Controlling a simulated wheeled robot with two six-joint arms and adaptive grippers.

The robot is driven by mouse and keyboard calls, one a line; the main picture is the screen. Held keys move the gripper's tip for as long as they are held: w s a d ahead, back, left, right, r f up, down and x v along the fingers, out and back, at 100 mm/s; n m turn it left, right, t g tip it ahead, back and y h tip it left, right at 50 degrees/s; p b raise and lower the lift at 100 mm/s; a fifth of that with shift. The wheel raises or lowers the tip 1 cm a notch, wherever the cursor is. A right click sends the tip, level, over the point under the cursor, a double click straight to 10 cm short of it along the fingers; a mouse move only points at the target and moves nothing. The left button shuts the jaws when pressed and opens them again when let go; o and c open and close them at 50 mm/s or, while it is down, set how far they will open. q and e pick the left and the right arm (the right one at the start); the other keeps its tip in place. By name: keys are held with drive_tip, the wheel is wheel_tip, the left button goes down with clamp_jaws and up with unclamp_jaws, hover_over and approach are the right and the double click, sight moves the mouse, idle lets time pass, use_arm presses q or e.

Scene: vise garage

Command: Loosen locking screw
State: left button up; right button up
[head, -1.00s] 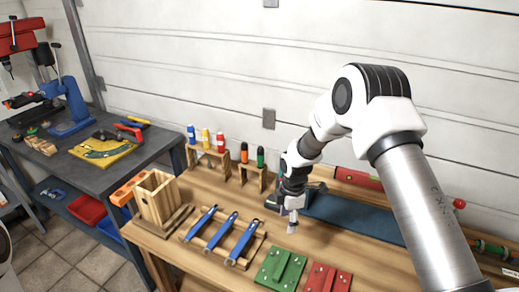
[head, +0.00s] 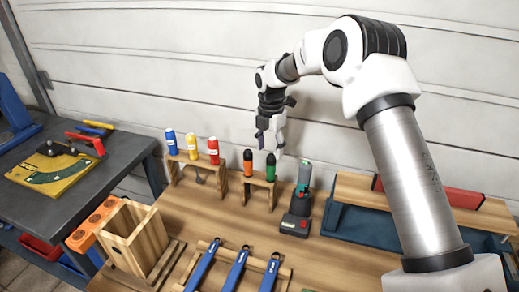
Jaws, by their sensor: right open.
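My right gripper (head: 270,146) is open and empty, pointing down. In the picture its fingertips are just above the green-handled tool (head: 270,166), one on each side of its top; I cannot tell how far apart they are in depth. That tool stands upright in a small wooden rack (head: 258,184), beside an orange-handled tool (head: 248,162). I cannot make out a locking screw in this view. My left gripper is not in view.
A second rack holds blue, yellow and red bottle-like handles (head: 191,146). A wooden box (head: 135,240) stands left.

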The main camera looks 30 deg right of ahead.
sight(270, 173)
drive_tip(key=shift+s, duration=0.25)
drive_tip(key=shift+s+f+p, duration=0.25)
drive_tip(key=shift+f+p, duration=0.05)
drive_tip(key=shift+p, duration=0.05)
drive_tip(key=f, duration=0.2)
drive_tip(key=f+p, duration=0.1)
drive_tip(key=f, duration=0.3)
drive_tip(key=shift+w+f, duration=0.1)
drive_tip(key=shift+w, duration=0.25)
drive_tip(key=shift+s+f, duration=0.1)
drive_tip(key=shift+f, duration=0.25)
drive_tip(key=shift+s, duration=0.1)
drive_tip(key=shift+c, duration=0.4)
